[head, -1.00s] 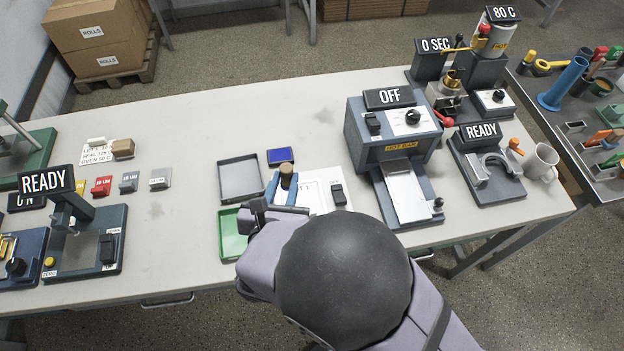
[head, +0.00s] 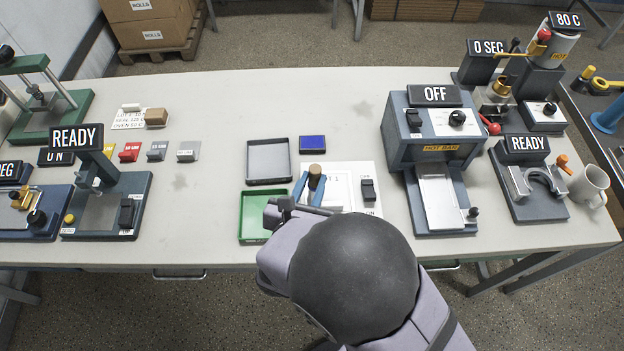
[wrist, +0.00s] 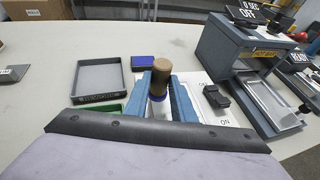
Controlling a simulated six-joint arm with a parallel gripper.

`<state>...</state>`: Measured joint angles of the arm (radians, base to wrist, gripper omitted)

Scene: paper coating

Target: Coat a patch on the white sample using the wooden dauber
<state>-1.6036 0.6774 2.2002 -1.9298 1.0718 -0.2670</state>
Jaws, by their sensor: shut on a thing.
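My gripper (head: 308,188) has blue fingers, shut on the wooden dauber (head: 316,178), which stands upright between them. In the wrist view the dauber (wrist: 160,76) shows a brown wooden top and a pale lower part between the blue fingers. It is over the left part of a white plate (head: 350,172) with an ON/OFF switch. The dauber's lower end is hidden, so I cannot tell whether it touches anything.
A grey tray (head: 268,180) and a green tray (head: 247,232) lie left of my gripper. A blue pad (head: 312,142) lies behind it. The hot bar machine (head: 440,131), marked OFF, stands to the right. The table's middle left is clear.

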